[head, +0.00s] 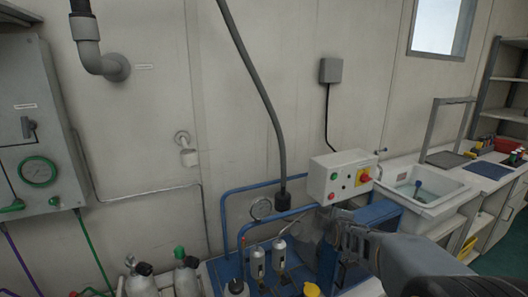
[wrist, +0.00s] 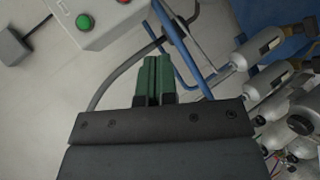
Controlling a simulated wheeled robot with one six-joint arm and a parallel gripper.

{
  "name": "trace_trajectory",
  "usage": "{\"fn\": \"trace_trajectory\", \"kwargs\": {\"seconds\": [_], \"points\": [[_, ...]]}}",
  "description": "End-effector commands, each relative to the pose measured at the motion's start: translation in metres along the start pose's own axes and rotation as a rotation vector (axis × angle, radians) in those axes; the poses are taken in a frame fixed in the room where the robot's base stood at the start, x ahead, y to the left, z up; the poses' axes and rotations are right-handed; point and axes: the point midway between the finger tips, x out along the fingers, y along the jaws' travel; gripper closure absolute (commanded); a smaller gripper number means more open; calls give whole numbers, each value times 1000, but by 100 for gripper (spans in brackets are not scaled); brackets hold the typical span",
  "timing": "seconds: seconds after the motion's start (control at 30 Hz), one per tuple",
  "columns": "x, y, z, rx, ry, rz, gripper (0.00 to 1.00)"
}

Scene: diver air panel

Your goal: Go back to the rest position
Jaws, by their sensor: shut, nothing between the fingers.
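My gripper (head: 330,226) shows in the head view at the end of my arm, which comes in from the lower right. It is in front of the blue compressor unit (head: 375,214), just below the grey control box (head: 340,176) with its buttons and red-and-yellow switch. In the wrist view my gripper (wrist: 154,80) has its green fingers together with nothing between them. The control box (wrist: 100,18) shows at the top left there, with a green and a red button, apart from the fingers.
Silver filter cylinders (head: 258,262) and a pressure gauge (head: 262,208) stand left of my gripper among blue pipes. Gas cylinders (head: 187,275) stand at the lower left. A sink (head: 422,192) is at right.

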Motion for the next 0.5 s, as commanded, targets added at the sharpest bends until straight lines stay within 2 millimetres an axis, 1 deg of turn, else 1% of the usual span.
{"fn": "trace_trajectory", "kwargs": {"seconds": [0.03,0.07,0.1,0.17,0.2,0.3,0.4,0.5], "points": [[-26,-8,-7,127,4,-75,100],[-40,-16,-9,209,-4,-126,100],[-58,-27,-11,314,-23,-192,100],[-85,-45,-13,465,-65,-284,100],[-103,-56,-13,559,-103,-339,100],[-143,-84,-10,766,-216,-450,100],[-177,-106,-6,929,-336,-522,100],[-203,-123,-1,1049,-442,-561,100]]}}
